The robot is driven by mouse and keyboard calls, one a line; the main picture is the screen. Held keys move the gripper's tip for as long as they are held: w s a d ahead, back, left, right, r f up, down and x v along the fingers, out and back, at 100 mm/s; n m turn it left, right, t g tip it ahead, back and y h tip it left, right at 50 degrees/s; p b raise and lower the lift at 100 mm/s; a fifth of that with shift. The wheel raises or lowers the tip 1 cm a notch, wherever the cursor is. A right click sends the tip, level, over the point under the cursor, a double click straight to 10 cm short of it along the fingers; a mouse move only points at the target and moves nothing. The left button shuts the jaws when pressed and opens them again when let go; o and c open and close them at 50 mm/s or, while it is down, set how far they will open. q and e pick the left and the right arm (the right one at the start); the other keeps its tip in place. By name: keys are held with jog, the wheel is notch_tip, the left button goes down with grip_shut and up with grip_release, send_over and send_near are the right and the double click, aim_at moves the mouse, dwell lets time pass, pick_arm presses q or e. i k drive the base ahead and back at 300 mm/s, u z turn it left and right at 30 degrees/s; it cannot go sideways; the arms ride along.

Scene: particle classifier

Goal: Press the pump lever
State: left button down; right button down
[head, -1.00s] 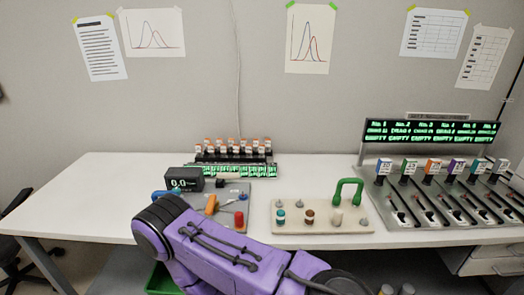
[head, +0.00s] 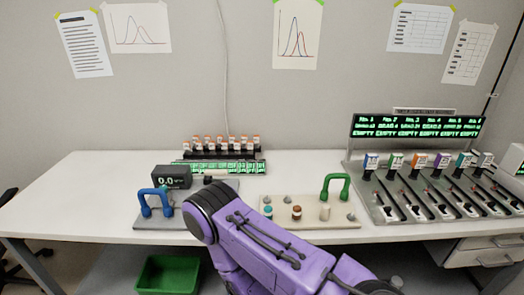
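I cannot tell for sure which part is the pump lever. On the right a grey unit (head: 385,214) has a row of slots with small dark levers (head: 391,199), under coloured labelled blocks (head: 393,160). A blue handle (head: 154,203) stands upright on a grey board at the left, and a green handle (head: 336,187) stands on a beige board. Neither gripper shows.
A black display box (head: 171,176) reads about 0.0. A rack of small orange-topped bottles (head: 222,146) stands at the back. A green lit screen (head: 420,127) is above the right unit. A green bin (head: 167,276) is below the table. The left tabletop is clear.

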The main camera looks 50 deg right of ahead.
aim_at(207, 172)
jog(key=z, duration=0.85)
